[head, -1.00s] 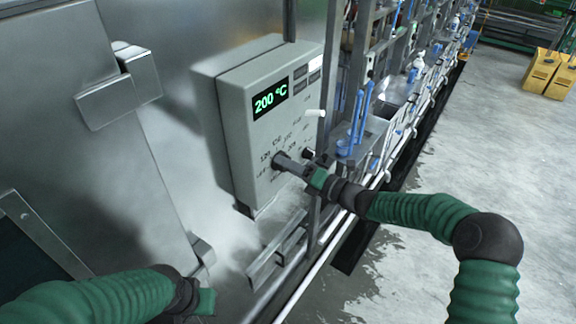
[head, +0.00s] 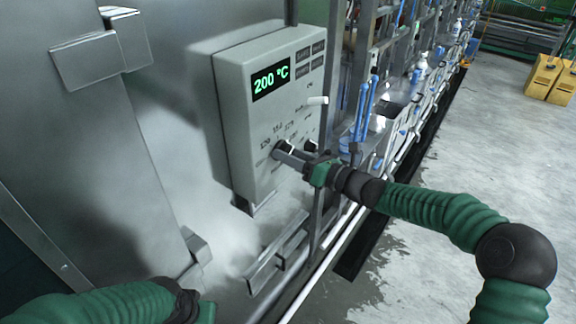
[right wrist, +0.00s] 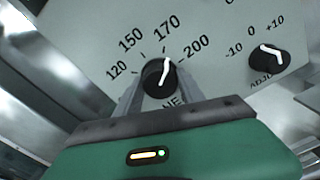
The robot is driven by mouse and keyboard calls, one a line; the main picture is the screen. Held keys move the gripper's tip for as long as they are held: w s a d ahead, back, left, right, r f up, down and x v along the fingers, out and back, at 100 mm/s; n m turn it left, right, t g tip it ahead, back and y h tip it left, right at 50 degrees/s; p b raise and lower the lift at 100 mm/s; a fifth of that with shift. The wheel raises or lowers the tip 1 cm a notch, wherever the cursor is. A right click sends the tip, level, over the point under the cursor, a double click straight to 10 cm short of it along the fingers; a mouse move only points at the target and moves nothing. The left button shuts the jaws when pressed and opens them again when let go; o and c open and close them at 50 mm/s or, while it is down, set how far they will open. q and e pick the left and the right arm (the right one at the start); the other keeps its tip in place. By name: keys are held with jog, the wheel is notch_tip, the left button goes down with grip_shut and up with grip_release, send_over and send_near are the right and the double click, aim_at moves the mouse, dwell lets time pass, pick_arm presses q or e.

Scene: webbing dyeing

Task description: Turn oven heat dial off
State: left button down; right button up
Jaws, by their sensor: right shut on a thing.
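The oven control box (head: 240,110) is a grey panel on the metal wall, and its green display (head: 270,84) reads 200 °C. The heat dial (head: 281,150) is a black knob on the lower front. In the right wrist view, the heat dial (right wrist: 158,78) has a white pointer line, with 120, 150, 170 and 200 printed around it. My right gripper (head: 289,154) is shut on the dial, with one finger on each side of it. The lower labels are partly hidden by the gripper. My left gripper (head: 200,309) is low at the left; its fingers are not clearly visible.
A smaller ADJ knob (right wrist: 268,58) sits right of the heat dial. Metal frames with blue parts (head: 365,105) run along the right. The grey floor (head: 470,130) is open there.

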jog(key=n+b, duration=0.9)
jog(key=b, duration=0.1)
jog(key=n+b, duration=0.9)
jog(key=f+n+b, duration=0.1)
jog(key=n+b, duration=0.8)
jog(key=b, duration=0.1)
jog(key=shift+n+b, duration=0.3)
jog(key=shift+b, duration=0.05)
jog(key=shift+n+b, duration=0.3)
jog(key=shift+n, duration=0.6)
jog(key=shift+r, duration=0.1)
jog(key=o, duration=1.1)
jog(key=shift+d+r, duration=0.1)
jog(key=shift+o, duration=1.3)
jog(key=shift+d+r, duration=0.1)
